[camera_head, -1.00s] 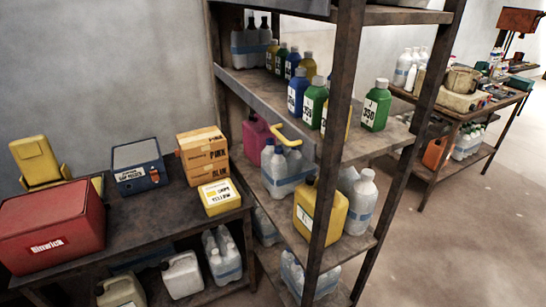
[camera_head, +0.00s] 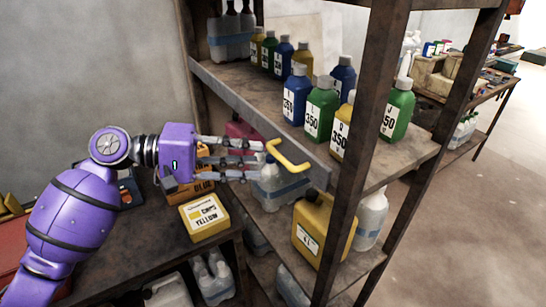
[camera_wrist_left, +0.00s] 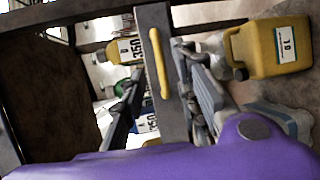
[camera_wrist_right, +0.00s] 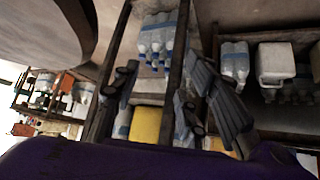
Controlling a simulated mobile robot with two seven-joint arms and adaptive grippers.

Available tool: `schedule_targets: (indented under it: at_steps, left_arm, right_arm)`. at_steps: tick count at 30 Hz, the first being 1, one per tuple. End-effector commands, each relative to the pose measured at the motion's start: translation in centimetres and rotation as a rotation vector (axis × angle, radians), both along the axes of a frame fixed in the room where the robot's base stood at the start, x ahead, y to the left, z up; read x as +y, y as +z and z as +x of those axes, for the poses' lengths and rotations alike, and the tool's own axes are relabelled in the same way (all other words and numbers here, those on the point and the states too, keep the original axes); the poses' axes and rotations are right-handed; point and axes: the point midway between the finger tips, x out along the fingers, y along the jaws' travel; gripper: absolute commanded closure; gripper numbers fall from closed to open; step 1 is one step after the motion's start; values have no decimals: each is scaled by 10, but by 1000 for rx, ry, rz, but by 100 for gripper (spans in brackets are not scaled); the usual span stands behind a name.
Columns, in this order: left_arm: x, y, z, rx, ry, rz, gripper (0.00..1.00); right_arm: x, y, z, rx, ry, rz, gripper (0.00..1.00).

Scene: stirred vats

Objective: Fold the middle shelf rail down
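The middle shelf rail (camera_head: 240,104) is a grey metal strip along the front edge of the bottle shelf. A yellow handle (camera_head: 290,158) sticks out near its right end. My left gripper (camera_head: 261,162) is open, its fingers pointing at the handle from the left, just short of it. In the left wrist view, the handle (camera_wrist_left: 158,70) and rail (camera_wrist_left: 172,90) appear between the spread fingers (camera_wrist_left: 155,75), with no grip on them. My right gripper (camera_wrist_right: 160,75) is open and empty in the right wrist view, and is out of the head view.
Blue, green and yellow bottles (camera_head: 321,110) stand behind the rail. A rusty upright post (camera_head: 350,150) is right of the handle. A yellow jug (camera_head: 318,228) and clear bottles sit below. A yellow box (camera_head: 204,217) is on the left table (camera_head: 130,255).

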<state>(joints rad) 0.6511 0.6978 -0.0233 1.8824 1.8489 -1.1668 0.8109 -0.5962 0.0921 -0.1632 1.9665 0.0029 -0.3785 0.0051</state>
Motion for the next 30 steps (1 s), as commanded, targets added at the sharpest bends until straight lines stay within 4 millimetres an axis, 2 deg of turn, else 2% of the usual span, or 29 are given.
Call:
schedule_targets:
  at_steps: [3, 9, 20, 23, 27, 30]
  left_arm:
    - [-21, 1, 4, -6, -1, -4, 71]
    - [-45, -6, 9, -5, 1, -2, 71]
    - [-53, -10, 11, -3, 3, 0, 71]
    - [-53, -10, 11, -4, 2, 0, 80]
    - [-53, -10, 11, -4, 2, 0, 99]
    - [-53, -10, 11, -4, 2, 0, 100]
  right_arm:
    - [3, 7, 6, -13, 5, 6, 60]
    - [12, 13, 13, -23, 13, 19, 60]
    - [14, 9, 9, -13, 3, 25, 60]
    - [14, 9, 9, -13, 1, 25, 60]
    - [13, 10, 9, -14, 0, 24, 60]
    - [12, 11, 9, -15, 0, 22, 60]
